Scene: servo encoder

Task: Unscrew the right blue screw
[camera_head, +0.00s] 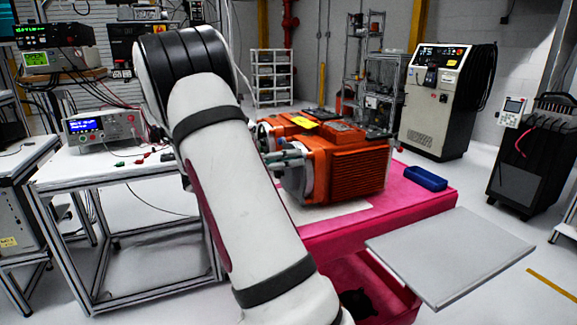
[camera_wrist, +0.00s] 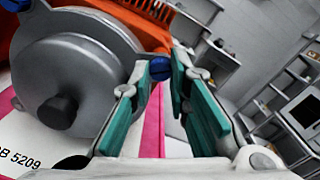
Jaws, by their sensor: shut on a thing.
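An orange servo motor (camera_head: 350,165) with a grey round end cover (camera_wrist: 75,70) sits on a pink table (camera_head: 410,200). In the wrist view, the right blue screw (camera_wrist: 160,68) is at the right edge of the cover. My gripper (camera_wrist: 164,68) has its teal-padded fingers on either side of this screw and is shut on it. The fingers spread apart behind the tips. The screw's shaft is hidden. Another blue screw (camera_wrist: 15,4) shows at the top left. In the head view, my gripper (camera_head: 290,158) is at the motor's left end, and its tips are hard to make out.
A blue tray (camera_head: 425,178) stands on the table right of the motor. A grey panel (camera_head: 450,255) juts out at the front right. A dark knob (camera_wrist: 58,110) sticks out of the cover. A bench with instruments (camera_head: 100,127) stands at left. Open floor lies at right.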

